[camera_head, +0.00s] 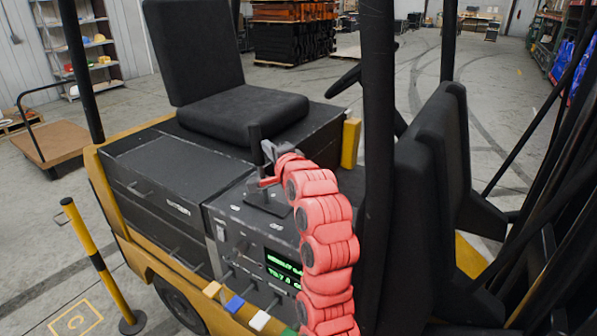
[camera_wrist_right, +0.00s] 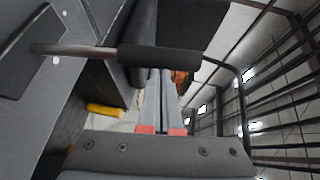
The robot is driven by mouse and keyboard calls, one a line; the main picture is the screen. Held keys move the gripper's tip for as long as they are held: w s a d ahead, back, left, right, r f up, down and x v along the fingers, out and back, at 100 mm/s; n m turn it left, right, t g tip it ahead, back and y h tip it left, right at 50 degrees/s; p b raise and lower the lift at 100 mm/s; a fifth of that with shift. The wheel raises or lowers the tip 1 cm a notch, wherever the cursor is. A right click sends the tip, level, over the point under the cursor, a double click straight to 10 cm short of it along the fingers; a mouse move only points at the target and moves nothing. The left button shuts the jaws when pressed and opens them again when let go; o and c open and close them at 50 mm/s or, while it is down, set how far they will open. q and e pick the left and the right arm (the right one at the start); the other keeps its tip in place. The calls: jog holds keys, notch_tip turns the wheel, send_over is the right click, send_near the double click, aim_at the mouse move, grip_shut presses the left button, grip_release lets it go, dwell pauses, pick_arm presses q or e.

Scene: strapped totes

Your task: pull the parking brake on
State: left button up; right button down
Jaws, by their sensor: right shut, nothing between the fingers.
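The parking brake lever, with a black grip (camera_head: 255,146), stands upright from a dark base plate (camera_head: 266,203) on top of the forklift's side console. In the right wrist view its black grip (camera_wrist_right: 160,60) lies across the picture, joined by a thin metal rod to the plate at the left. My right gripper (camera_head: 269,163), on a red arm, is right beside the lever. Its fingers (camera_wrist_right: 160,80) are shut with nothing between them. Their tips meet the grip's edge in the wrist view; I cannot tell whether they touch it. My left gripper is not in view.
A black seat (camera_head: 240,108) stands behind the console. A thick black post (camera_head: 376,130) rises close to the right of my arm. Small levers with coloured knobs (camera_head: 235,303) and a green display (camera_head: 283,270) are below. A yellow-black bollard (camera_head: 92,250) stands left.

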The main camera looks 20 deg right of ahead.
aim_at(255, 144)
jog(key=shift+w+a+n+g+h+b, duration=0.2)
jog(key=shift+w+a+n+g+b, duration=0.15)
jog(key=shift+w+a+g, duration=0.45)
jog(key=shift+w+a+n+g+h+b, duration=0.25)
jog(key=shift+w+a+g+b, duration=0.25)
jog(key=shift+w, duration=0.55)
jog(key=shift+a, duration=0.1)
